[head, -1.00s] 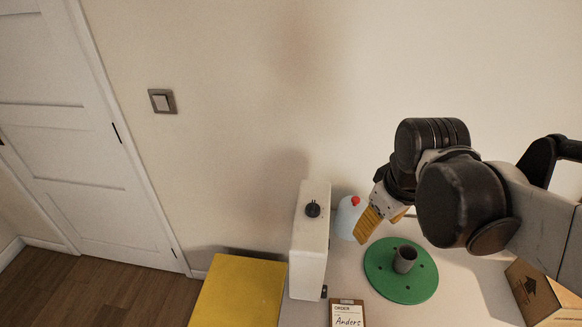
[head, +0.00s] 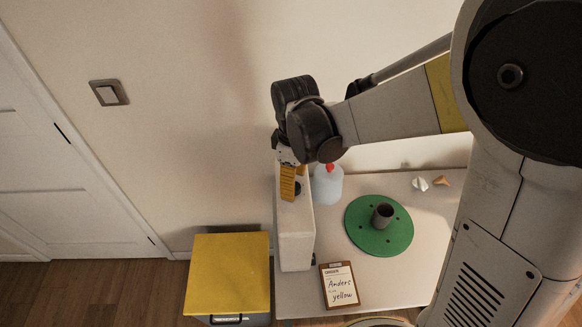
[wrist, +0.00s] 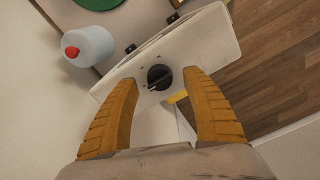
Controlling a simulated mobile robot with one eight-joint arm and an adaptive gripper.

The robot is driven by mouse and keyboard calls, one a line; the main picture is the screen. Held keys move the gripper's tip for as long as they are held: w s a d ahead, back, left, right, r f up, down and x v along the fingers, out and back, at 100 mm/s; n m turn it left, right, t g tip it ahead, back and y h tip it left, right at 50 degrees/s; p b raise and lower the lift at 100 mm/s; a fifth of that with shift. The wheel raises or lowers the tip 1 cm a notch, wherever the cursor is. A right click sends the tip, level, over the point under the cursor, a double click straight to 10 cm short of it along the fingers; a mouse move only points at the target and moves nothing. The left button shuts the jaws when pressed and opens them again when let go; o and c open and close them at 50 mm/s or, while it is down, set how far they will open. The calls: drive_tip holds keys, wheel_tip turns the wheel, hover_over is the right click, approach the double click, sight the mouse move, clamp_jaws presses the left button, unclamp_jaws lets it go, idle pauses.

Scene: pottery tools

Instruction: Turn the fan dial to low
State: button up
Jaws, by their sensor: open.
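My gripper (head: 289,198) has yellow ribbed fingers and is over the box top. In the wrist view my gripper (wrist: 164,79) is open, one finger on each side of the dial; contact cannot be told. In the head view the fingers partly hide the dial.
A pale blue bottle with a red cap (head: 327,186) stands just right of the box. A clipboard (head: 340,287) lies at the front. A yellow-topped bin (head: 228,270) stands left of the table.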

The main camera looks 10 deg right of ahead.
drive_tip(key=shift+f, duration=0.9)
drive_tip(key=c, duration=1.2)
drive_tip(key=shift+c, duration=0.2)
